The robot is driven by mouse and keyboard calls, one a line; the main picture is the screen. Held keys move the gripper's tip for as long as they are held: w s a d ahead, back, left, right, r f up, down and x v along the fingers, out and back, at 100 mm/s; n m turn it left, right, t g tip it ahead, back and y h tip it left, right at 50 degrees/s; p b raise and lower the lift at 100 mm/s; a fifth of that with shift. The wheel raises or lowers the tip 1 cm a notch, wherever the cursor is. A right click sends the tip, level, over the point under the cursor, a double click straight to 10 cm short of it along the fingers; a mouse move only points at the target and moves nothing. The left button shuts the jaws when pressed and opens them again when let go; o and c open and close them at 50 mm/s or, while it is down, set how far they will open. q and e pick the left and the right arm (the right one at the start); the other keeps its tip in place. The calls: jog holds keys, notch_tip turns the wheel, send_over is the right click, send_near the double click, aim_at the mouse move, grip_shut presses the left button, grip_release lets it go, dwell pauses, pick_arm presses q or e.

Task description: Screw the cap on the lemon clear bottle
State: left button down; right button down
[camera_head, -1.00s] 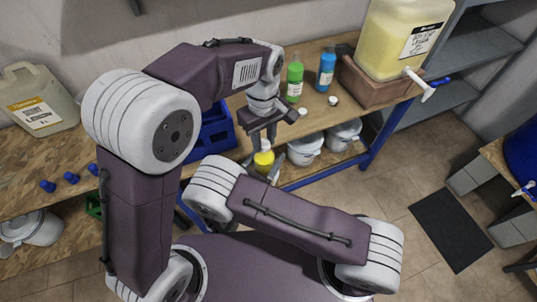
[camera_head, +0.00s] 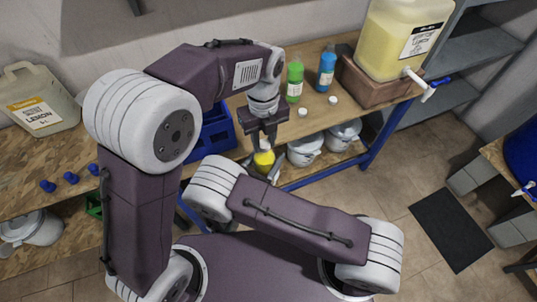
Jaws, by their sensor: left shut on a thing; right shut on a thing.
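The lemon clear bottle (camera_head: 264,160), with yellow contents, is upright in front of the bench edge, beyond my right forearm. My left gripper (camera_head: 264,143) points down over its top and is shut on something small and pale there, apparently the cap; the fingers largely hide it. My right gripper (camera_head: 262,169) is mostly hidden behind my own arm; its finger parts show beside the bottle, and it is shut on the bottle.
A green bottle (camera_head: 294,83) and a blue bottle (camera_head: 326,72) stand on the bench, with white caps (camera_head: 303,112) near them. A blue crate (camera_head: 214,137) is left of my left gripper. A large yellow container (camera_head: 395,40) with a tap stands at the right.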

pick_arm(q)
jog(key=m, duration=0.3)
jog(key=shift+w+m, duration=0.1)
jog(key=shift+m, duration=0.3)
jog(key=c, duration=1)
grip_release()
notch_tip(320, 180, up, 12)
